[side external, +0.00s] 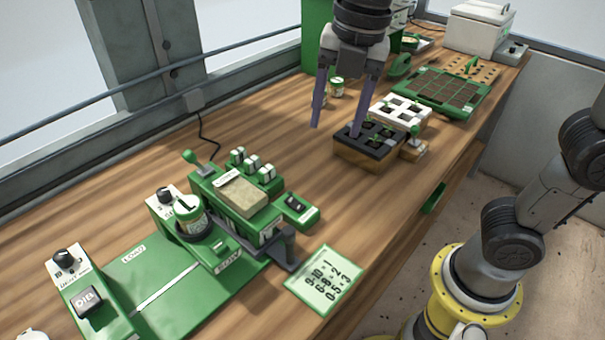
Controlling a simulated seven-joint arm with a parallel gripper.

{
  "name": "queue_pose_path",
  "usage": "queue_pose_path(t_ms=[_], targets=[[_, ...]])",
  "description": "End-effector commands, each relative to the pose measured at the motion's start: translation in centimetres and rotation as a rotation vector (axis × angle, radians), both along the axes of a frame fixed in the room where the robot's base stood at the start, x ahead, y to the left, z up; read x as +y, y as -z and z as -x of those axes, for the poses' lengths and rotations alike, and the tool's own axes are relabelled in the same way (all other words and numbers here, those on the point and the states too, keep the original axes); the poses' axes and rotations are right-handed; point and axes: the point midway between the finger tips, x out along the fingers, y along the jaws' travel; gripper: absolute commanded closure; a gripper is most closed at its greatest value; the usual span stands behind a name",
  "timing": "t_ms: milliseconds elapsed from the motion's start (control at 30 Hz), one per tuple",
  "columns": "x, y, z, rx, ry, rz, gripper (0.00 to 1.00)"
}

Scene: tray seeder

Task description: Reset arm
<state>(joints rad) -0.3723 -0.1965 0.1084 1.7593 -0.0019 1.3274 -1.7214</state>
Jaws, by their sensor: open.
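My gripper (337,103) is open above the wooden bench, its two long fingers pointing down and spread apart. The left fingertip is over bare wood to the left of the tray. The black tray sits on a wooden block and holds several small green plants. My arm comes from the yellow-ringed base at the lower right, and its wrist shows at the top centre.
A green seeder machine (150,288) with a jar (190,214) stands at the lower left. A green card (323,280) lies on the bench edge. Behind the black tray are a white tray (402,108), a green planting tray (440,98) and a white box (480,28). The middle bench (270,130) is clear.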

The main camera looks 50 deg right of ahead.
Motion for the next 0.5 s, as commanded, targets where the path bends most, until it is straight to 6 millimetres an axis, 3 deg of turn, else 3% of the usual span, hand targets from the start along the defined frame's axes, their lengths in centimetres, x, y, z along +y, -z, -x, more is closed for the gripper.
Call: queue_pose_path(t_ms=[33, 200, 500], targets=[[-2.2, -0.4, 1.4, -0.036, 0.12, -0.024, 0.39], [-7.3, 0.5, 5.8, -0.129, 0.616, -0.133, 0.39], [-10.7, 5.0, 11.1, -0.215, 1.418, -0.383, 0.39]])
